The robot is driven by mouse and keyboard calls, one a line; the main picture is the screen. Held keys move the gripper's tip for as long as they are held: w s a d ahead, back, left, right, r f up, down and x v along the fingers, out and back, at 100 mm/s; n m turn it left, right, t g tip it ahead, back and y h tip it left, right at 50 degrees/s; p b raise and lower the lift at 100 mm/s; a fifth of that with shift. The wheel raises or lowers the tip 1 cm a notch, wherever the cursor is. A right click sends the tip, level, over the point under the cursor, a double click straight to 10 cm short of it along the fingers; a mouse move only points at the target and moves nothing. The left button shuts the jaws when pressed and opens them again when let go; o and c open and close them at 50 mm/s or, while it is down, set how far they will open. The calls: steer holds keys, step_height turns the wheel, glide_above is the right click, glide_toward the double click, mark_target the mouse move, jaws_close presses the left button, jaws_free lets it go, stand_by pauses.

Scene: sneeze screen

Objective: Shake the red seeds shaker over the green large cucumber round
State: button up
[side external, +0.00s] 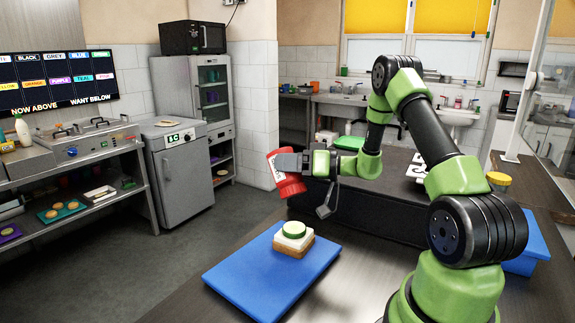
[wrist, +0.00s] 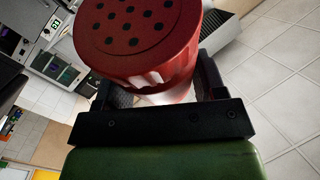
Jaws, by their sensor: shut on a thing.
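My gripper (side external: 292,162) is shut on the red seeds shaker (side external: 289,186), which has a red body with a pale label. In the side view the shaker is held tilted in the air, above and near the food on the board. In the wrist view the shaker (wrist: 140,40) shows its red cap with several dark holes, between the two black fingers. The green large cucumber round (side external: 294,229) lies on a white slice on a piece of bread (side external: 293,249). There is a clear gap between shaker and cucumber. No falling seeds are visible.
The bread stands on a blue board (side external: 250,279) on the dark counter. Behind it is a long black box-like raised block (side external: 352,212). A blue container (side external: 531,249) and a yellow-lidded jar (side external: 498,181) stand at right, near a clear screen (side external: 553,130).

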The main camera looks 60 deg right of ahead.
mark_target(289, 149)
stand_by(0.5)
steer(key=shift+r, duration=1.8)
steer(key=shift+f, duration=0.1)
steer(key=shift+f, duration=1.7)
steer(key=shift+r, duration=0.15)
steer(key=shift+r, duration=1.65)
steer(key=shift+f, duration=1.8)
steer(key=shift+r, duration=0.15)
